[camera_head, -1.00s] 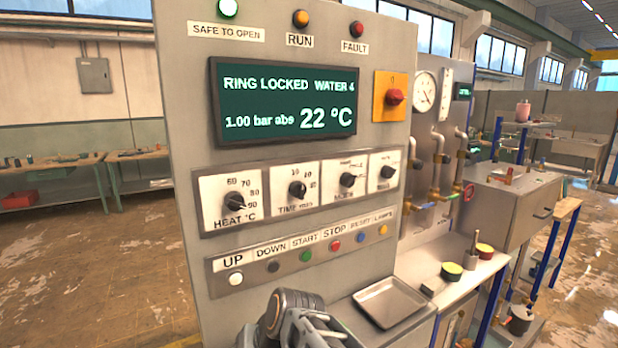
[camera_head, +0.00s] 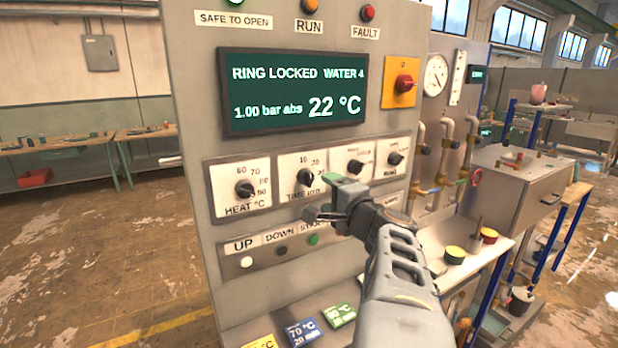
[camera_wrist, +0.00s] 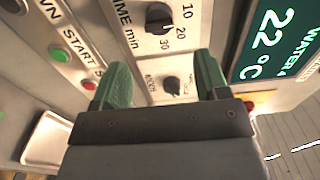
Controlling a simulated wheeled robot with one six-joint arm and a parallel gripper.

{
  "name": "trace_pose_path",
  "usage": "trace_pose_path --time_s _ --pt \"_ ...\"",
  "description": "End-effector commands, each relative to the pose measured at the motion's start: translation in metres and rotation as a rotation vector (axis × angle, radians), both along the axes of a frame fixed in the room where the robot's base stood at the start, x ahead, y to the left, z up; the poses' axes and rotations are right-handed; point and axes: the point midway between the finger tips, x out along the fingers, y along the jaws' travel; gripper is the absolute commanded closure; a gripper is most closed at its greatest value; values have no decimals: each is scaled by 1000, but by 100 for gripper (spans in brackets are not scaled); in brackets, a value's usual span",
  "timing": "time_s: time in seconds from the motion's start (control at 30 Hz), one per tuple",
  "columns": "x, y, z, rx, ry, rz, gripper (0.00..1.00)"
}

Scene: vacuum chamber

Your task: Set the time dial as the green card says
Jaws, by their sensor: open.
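The TIME min dial (camera_head: 306,177) is a black knob on a white plate, second from the left in the dial row. It also shows at the top of the wrist view (camera_wrist: 158,18), beside the marks 10, 20 and 30; its exact setting is hard to tell. The green card (camera_head: 342,315) lies at the panel's foot; its small print is blurred. My gripper (camera_head: 326,197) is open and empty in front of the panel, just below and right of the time dial. In the wrist view its green fingers (camera_wrist: 161,76) frame the MODE dial (camera_wrist: 172,85), not the time dial.
The HEAT dial (camera_head: 245,188) is left of the time dial; another dial (camera_head: 395,158) is at the right. Push buttons (camera_head: 247,262) run below. A blue card (camera_head: 302,331) and a yellow card (camera_head: 262,342) lie beside the green one. The display (camera_head: 293,92) reads 22 °C.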

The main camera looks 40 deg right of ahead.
Motion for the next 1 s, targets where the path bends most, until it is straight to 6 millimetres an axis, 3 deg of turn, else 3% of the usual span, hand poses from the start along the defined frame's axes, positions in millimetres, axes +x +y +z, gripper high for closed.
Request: trace_pose_path --time_s 0.2,0.5,1.0 --pt "44 -4 1 4 5 5 32" --pt "83 -10 1 -1 3 3 32" --pt "95 -12 -1 -1 3 2 32"
